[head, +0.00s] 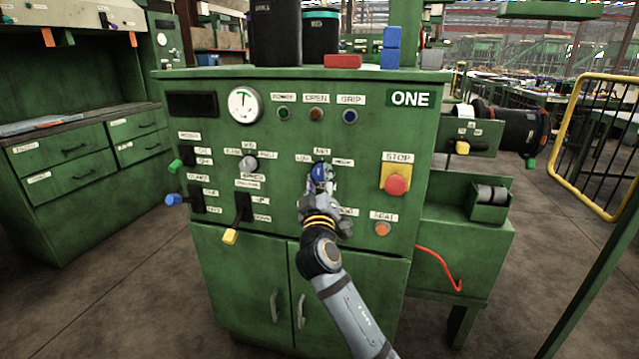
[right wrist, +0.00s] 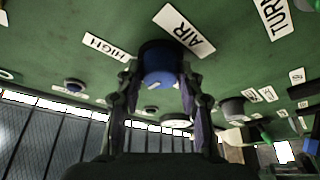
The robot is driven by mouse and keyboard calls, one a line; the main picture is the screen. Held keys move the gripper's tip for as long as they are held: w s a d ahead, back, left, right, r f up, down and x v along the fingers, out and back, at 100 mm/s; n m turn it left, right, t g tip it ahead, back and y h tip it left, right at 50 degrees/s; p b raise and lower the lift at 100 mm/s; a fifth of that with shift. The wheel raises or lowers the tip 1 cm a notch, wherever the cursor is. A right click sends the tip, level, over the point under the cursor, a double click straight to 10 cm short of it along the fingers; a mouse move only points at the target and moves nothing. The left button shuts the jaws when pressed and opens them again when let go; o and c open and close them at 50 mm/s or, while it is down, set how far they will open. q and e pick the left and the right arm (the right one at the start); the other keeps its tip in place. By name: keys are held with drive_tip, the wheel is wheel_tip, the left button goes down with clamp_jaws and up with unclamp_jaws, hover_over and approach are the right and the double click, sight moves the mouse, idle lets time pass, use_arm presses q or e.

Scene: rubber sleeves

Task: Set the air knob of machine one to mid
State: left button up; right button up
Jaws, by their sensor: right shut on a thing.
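The panel of the green machine marked ONE (head: 350,150) faces me. The knob's exact setting is hard to read. My left gripper is not in view.
A red stop button (head: 396,184) on a yellow plate is right of my gripper. A grey knob (head: 248,163) and a yellow-tipped lever (head: 231,236) are to its left. An orange button (head: 382,229) sits lower right.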

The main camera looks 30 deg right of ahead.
idle(0.3)
drive_tip(key=o, duration=1.2)
drive_tip(key=shift+c, duration=0.2)
drive_tip(key=v, duration=0.7)
drive_tip(key=shift+s, duration=0.2)
drive_tip(key=shift+a, duration=0.15)
